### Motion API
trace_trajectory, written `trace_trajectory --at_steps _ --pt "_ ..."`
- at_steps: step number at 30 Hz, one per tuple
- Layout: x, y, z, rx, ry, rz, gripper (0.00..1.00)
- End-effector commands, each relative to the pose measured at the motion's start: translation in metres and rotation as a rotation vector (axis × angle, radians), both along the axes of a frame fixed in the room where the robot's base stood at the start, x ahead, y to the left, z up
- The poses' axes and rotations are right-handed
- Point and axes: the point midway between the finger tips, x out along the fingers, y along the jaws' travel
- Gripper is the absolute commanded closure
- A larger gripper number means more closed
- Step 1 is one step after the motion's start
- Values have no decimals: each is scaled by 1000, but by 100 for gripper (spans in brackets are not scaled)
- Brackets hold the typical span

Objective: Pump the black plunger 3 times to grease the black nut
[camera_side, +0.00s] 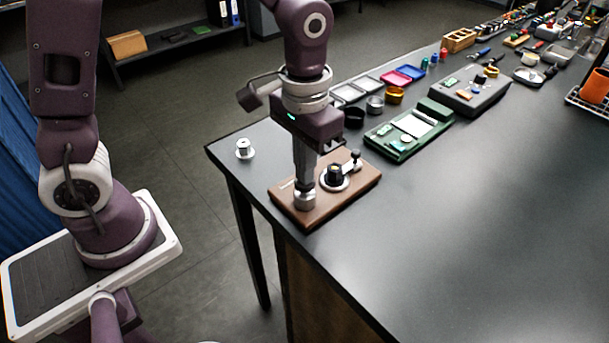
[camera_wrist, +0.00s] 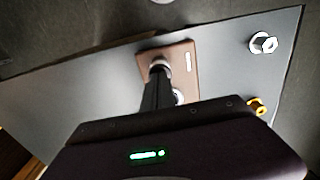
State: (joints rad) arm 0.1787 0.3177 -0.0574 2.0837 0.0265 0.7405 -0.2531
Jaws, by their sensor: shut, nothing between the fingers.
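A brown board (camera_side: 352,190) lies near the left corner of the dark table; it also shows in the wrist view (camera_wrist: 180,52). On it stands a short silver cylinder (camera_side: 305,201), seen also in the wrist view (camera_wrist: 160,64). My gripper (camera_side: 304,184) points straight down with its shut fingertips at the top of this cylinder; no separate black plunger is visible there, and the fingers may hide it. Beside it, a black nut (camera_side: 334,173) sits on a silver round base. My gripper's fingers (camera_wrist: 158,80) cover part of the board in the wrist view.
A small black upright part (camera_side: 355,160) stands on the board behind the nut. A white and silver spool-like piece (camera_side: 244,149) stands at the table's left corner. A green tray (camera_side: 410,132) and several small containers lie behind.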

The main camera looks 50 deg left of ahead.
Motion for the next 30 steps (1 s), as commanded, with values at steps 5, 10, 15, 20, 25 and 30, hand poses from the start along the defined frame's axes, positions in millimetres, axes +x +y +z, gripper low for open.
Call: trace_trajectory --at_steps 5,10,15,20,25,30 --pt "0 0 -3 1 2 0 100" --pt "0 0 -6 0 1 0 100" --pt "0 0 -8 1 2 0 100" --pt "0 0 -9 1 2 0 100" --pt "0 0 -1 0 -1 0 100" --pt "0 0 15 0 -2 -1 100"
